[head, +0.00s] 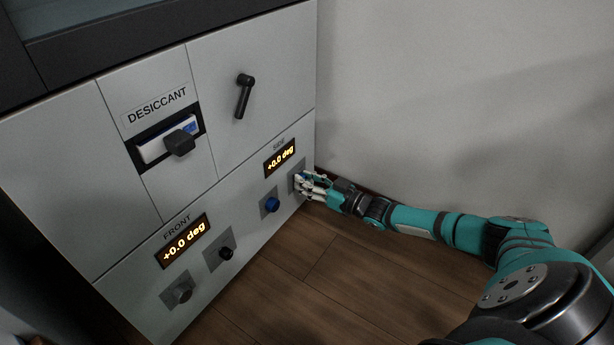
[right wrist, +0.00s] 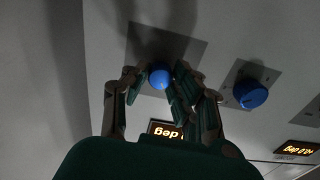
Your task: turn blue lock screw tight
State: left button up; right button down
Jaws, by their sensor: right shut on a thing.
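The blue lock screw (right wrist: 160,78) shows as a small round blue head on a grey plate in the right wrist view. My right gripper (right wrist: 152,82) has its fingers on either side of it and is shut on it. In the head view my right gripper (head: 310,184) is at the right edge of the cabinet's lower front, and its fingers hide the screw there. A second blue knob (head: 271,204) stands on its own plate just left of the gripper; it also shows in the right wrist view (right wrist: 250,92). My left gripper is not in view.
The SIDE display (head: 281,158) and the FRONT display (head: 183,241) both read +0.0 deg. Two dark knobs (head: 226,254) (head: 182,293) sit below FRONT. A desiccant drawer (head: 167,140) and a black handle (head: 243,96) are higher up. Wooden floor (head: 330,270) lies clear in front.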

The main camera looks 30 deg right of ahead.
jog(key=m+p, duration=0.3)
jog(key=m, duration=1.3)
jog(key=shift+d+f, duration=0.1)
jog(key=shift+d, duration=0.05)
dwell(0.3)
jog(key=c, duration=1.1)
grip_release()
jog(key=v, duration=1.2)
